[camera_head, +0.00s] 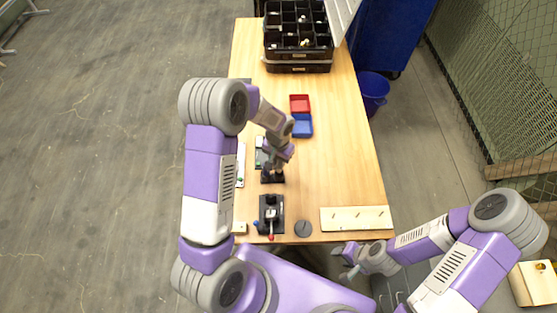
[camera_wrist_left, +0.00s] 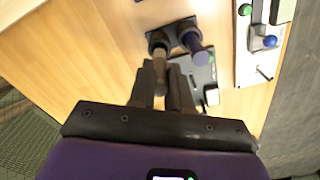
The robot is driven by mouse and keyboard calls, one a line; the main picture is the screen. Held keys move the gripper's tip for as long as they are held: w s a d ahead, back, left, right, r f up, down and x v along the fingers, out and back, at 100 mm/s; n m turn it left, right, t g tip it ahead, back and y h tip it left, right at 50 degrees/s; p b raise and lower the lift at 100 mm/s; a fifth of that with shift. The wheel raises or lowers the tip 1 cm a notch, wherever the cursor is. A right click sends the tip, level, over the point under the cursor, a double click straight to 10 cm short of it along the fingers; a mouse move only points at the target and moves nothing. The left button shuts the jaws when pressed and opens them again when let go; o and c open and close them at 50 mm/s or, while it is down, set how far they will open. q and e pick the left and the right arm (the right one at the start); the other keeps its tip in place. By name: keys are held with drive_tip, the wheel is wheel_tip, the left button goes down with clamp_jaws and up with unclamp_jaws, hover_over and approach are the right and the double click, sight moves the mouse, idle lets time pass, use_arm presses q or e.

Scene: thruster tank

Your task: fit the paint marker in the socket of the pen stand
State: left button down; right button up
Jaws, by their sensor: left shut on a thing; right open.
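The pen stand (camera_head: 272,179) is a small black block on the table, partly hidden under my left gripper (camera_head: 270,168). In the left wrist view the dark stand (camera_wrist_left: 174,33) shows two round places side by side. A blue-purple capped piece (camera_wrist_left: 198,47) stands in one of them. My left gripper (camera_wrist_left: 168,85) is shut on a slim tan-brown piece, seemingly the paint marker (camera_wrist_left: 159,66). The marker's far end lines up with the other, dark round place (camera_wrist_left: 157,40); whether it is inside or just above cannot be told. My right gripper (camera_head: 347,262) is open and empty beyond the table's front edge.
A red tray (camera_head: 300,103) and a blue tray (camera_head: 302,126) lie behind the stand. A black fixture (camera_head: 271,214), a grey disc (camera_head: 303,228) and a pale board (camera_head: 354,218) lie near the front edge. A dark divided crate (camera_head: 298,35) stands at the back. The table's right middle is clear.

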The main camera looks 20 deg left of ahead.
sight(278, 172)
use_arm(q)
drive_tip(key=shift+f, duration=0.3)
drive_tip(key=shift+f+b, duration=0.5)
drive_tip(key=shift+b, duration=0.15)
drive_tip(key=shift+f, duration=0.2)
idle(0.3)
drive_tip(key=shift+f+b, duration=0.55)
drive_tip(key=shift+b, duration=0.15)
drive_tip(key=shift+f, duration=0.25)
idle(0.4)
drive_tip(key=c, duration=1)
unclamp_jaws()
drive_tip(key=shift+r, duration=0.15)
